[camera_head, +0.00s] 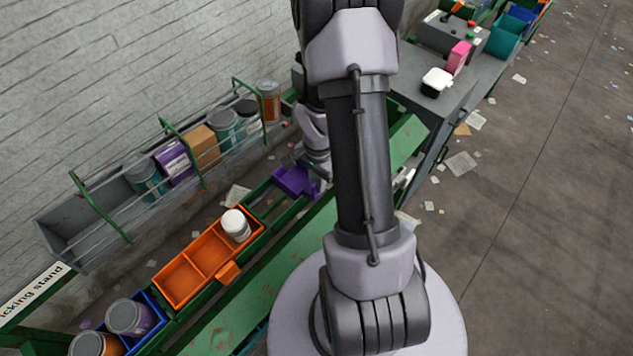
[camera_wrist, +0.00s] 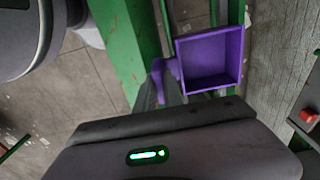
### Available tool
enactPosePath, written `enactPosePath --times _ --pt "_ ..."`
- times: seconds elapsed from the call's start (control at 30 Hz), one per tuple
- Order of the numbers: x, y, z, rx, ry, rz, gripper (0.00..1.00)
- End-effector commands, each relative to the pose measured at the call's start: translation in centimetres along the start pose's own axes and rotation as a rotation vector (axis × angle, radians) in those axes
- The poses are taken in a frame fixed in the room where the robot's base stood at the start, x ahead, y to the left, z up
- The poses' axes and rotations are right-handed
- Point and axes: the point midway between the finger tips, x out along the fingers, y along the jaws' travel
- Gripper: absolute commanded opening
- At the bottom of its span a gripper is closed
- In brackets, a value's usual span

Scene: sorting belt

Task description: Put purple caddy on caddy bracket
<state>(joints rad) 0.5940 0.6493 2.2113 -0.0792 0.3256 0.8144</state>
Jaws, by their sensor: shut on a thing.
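The purple caddy (camera_head: 294,181) is a small open box. It is beside the green rail, past the far end of the orange caddy. In the wrist view the purple caddy (camera_wrist: 208,62) shows its empty inside, and a purple tab on its left side sits at my fingers. My gripper (camera_wrist: 168,84) is shut on this tab. The caddy bracket looks to be the green and grey frame (camera_head: 262,203) between the orange and purple caddies. The caddy overlaps the frame in view; I cannot tell whether it rests on it.
An orange caddy (camera_head: 185,277) holds a white bottle (camera_head: 235,225). A blue caddy (camera_head: 152,318) with jars is at the lower left. A wire-railed grey shelf (camera_head: 80,218) with several jars and boxes runs along the wall. A green beam (camera_head: 275,275) runs alongside the caddies.

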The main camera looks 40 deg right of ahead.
Motion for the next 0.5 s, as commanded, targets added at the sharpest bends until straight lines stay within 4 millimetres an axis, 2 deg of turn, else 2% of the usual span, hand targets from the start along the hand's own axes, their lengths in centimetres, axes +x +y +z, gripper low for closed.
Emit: enactPosePath --times 0.27,0.3,0.4,0.5 --pt "0.20 -0.04 -0.04 0.000 0.001 -0.001 0.00" --pt "0.16 -0.03 -0.03 0.000 0.001 -0.001 0.16" --pt "0.08 -0.03 -0.03 0.000 0.001 -0.001 0.34" --pt "0.07 -0.03 -0.03 -0.001 0.001 -0.001 0.34"
